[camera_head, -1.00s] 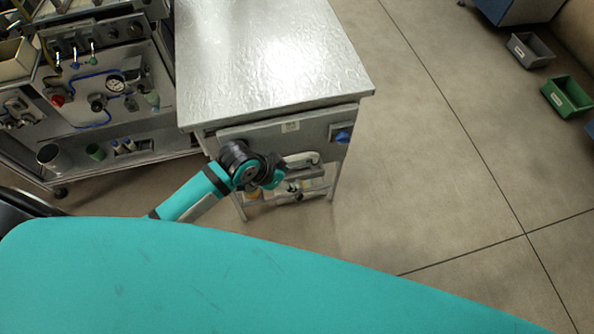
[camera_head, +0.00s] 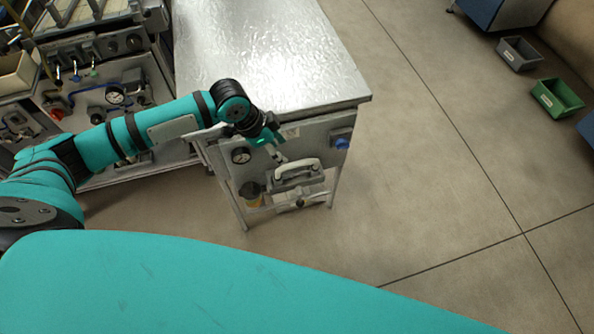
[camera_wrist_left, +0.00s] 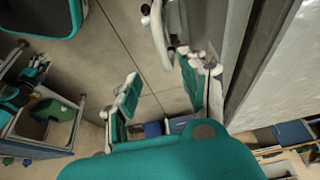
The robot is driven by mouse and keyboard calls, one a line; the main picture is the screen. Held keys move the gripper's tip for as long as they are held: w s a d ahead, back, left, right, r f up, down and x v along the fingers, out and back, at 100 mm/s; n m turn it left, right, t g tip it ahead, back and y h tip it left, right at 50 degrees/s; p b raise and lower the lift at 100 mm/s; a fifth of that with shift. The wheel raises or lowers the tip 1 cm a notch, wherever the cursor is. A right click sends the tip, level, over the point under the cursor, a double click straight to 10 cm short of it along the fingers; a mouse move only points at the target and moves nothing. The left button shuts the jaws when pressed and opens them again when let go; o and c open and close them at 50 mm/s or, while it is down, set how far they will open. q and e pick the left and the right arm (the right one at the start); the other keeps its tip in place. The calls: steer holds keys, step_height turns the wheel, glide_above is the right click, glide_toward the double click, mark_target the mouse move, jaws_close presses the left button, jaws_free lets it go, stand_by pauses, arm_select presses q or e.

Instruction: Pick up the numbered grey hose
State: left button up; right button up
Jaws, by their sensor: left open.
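A pale grey curved piece (camera_head: 297,170) shows at the front of the metal-topped bench, below its top. It looks like a hose or a handle; I cannot tell which, and I can read no number on it. A pale curved piece (camera_wrist_left: 161,35) also shows in the left wrist view, above and near the right finger. My left gripper (camera_head: 267,137) is at the bench's front edge, just above and left of the pale piece. In the left wrist view my left gripper (camera_wrist_left: 158,92) has its two teal fingers apart with nothing between them.
The bench top (camera_head: 270,50) is bare. Its front carries a gauge (camera_head: 241,155) and a blue knob (camera_head: 342,143). A panel with gauges and tubes stands at left.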

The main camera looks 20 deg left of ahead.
mark_target(294, 163)
arm_select(q)
steer(key=x, duration=0.6)
steer(key=shift+w+p+x, duration=0.1)
steer(key=shift+p+x, duration=0.1)
steer(key=shift+x, duration=1.25)
steer(key=shift+w+p+x, duration=0.15)
steer(key=shift+x, duration=1.3)
steer(key=shift+r, duration=0.1)
steer(key=shift+c, duration=0.4)
jaws_close()
